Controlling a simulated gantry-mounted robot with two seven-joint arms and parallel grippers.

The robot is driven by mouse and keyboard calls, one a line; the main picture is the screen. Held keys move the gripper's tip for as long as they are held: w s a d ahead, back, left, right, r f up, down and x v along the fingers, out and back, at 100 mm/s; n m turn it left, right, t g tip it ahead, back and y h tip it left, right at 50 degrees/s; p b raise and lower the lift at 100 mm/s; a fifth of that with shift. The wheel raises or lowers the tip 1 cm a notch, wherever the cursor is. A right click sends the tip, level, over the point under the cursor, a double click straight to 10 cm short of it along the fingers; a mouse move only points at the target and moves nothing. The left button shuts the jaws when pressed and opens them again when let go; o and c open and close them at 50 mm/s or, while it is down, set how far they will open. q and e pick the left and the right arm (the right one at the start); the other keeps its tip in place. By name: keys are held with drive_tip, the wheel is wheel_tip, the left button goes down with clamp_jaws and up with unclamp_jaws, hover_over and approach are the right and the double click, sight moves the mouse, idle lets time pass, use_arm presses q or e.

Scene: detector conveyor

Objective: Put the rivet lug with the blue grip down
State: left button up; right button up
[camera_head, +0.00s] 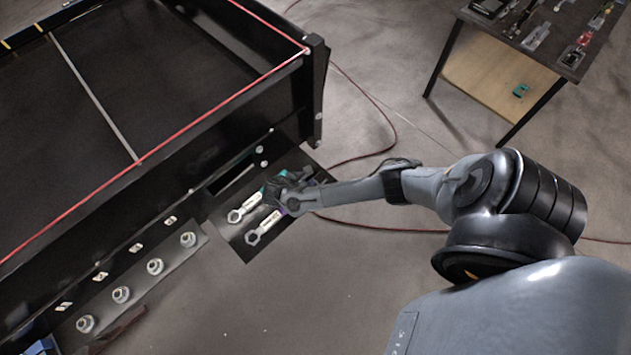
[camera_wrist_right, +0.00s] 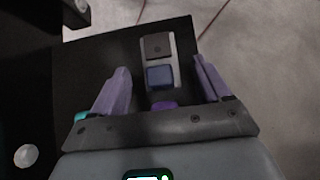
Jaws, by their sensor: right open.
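A pale metal piece with a blue grip (camera_wrist_right: 160,78), which looks like the rivet lug, lies on a black mat (camera_wrist_right: 105,65) in the right wrist view. My right gripper (camera_wrist_right: 160,66) is open, with one purple finger on each side of it and a visible gap at both sides. In the head view my right gripper (camera_head: 283,188) is low over the far end of the mat (camera_head: 238,247) and hides that piece. Two pale ring-ended tools, an upper one (camera_head: 244,207) and a lower one (camera_head: 264,227), lie beside the gripper. My left gripper is not in view.
A large black conveyor frame (camera_head: 160,180) with a red cord stands right along the mat's left side. Several round metal fittings (camera_head: 155,266) sit on a strip at lower left. A dark table with small items (camera_head: 535,36) stands at upper right.

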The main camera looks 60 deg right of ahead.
drive_tip(key=c, duration=1.3)
drive_tip(key=shift+r, duration=0.1)
drive_tip(key=shift+c, duration=0.2)
